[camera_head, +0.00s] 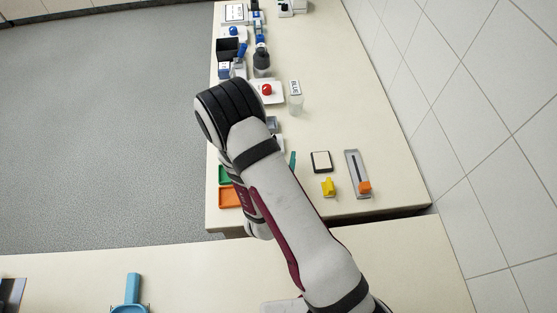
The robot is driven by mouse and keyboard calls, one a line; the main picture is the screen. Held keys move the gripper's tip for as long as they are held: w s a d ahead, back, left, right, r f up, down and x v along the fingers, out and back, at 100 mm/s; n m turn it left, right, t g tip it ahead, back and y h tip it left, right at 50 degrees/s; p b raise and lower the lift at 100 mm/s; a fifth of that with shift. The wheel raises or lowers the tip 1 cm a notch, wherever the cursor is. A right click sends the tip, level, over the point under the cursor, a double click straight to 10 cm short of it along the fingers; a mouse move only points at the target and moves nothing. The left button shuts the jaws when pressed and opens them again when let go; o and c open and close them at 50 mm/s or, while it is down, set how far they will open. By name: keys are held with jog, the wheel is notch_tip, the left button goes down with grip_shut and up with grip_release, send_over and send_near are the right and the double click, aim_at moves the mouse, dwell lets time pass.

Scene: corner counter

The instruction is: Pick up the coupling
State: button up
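I cannot make out a coupling for certain in the head view. Several small parts on the counter (395,175) are too small to name surely. My arm crosses the middle of the picture from the lower right. It bends over the counter's left edge and hides part of the counter. My gripper does not show, so I cannot tell whether it holds anything.
An orange tray (229,198) is left. A red button (266,90) and bottles stand farther back. A blue scoop (131,295) lies on the near counter.

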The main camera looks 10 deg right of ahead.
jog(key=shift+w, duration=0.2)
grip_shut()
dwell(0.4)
